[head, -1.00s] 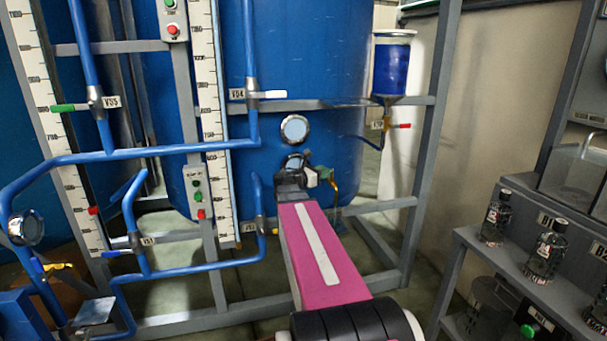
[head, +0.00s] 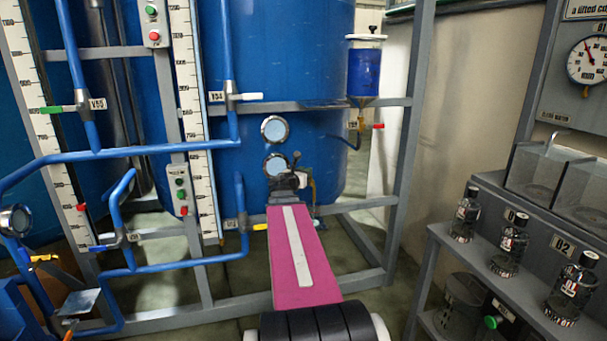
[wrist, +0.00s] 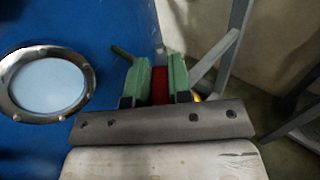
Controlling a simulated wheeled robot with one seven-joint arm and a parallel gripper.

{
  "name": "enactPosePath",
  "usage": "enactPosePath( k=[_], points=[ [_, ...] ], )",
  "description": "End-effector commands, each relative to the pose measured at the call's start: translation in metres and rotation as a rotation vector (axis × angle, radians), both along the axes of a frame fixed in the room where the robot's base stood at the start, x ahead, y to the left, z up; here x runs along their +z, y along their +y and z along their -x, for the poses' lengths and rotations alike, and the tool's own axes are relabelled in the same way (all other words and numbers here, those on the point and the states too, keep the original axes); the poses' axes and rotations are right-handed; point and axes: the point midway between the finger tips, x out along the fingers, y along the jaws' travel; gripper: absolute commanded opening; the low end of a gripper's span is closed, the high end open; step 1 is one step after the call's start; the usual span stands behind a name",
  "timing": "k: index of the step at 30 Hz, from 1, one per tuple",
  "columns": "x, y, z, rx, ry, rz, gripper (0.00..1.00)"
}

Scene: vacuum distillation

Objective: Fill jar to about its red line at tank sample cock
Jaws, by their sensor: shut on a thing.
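My gripper (head: 288,181) is at the front of the blue tank (head: 285,60), just below and right of the lower round sight glass (head: 276,164). In the wrist view its green fingers (wrist: 160,82) are shut on a narrow red piece (wrist: 160,85); I cannot tell whether this is the sample cock's handle. A dark olive lever-like piece (wrist: 122,54) shows just left of the fingers. The sight glass fills the left of the wrist view (wrist: 47,84). The cock's outlet, and any jar under it, cannot be made out. Black-capped jars stand on the right shelf (head: 465,214).
Blue pipes with valves (head: 130,156) and a grey frame (head: 398,140) stand before the tank. A blue-filled glass vessel (head: 364,72) hangs right of it. The grey shelf (head: 480,262) and a gauge panel (head: 592,60) stand at the right. Some floor is clear between frame and shelf.

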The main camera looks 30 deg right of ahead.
Motion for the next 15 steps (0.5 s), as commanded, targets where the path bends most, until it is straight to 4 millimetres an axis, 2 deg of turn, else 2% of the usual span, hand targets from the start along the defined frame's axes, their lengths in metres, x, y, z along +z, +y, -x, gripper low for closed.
enactPosePath(
  k=[13,14,15],
  points=[
    [-0.0001,0.0007,0.0,0.012,0.0,0.0,0.0],
    [-0.0001,0.0007,0.0,0.012,0.0,0.0,0.26],
    [-0.0001,0.0007,0.0,0.012,0.0,0.0,0.39]
  ],
)
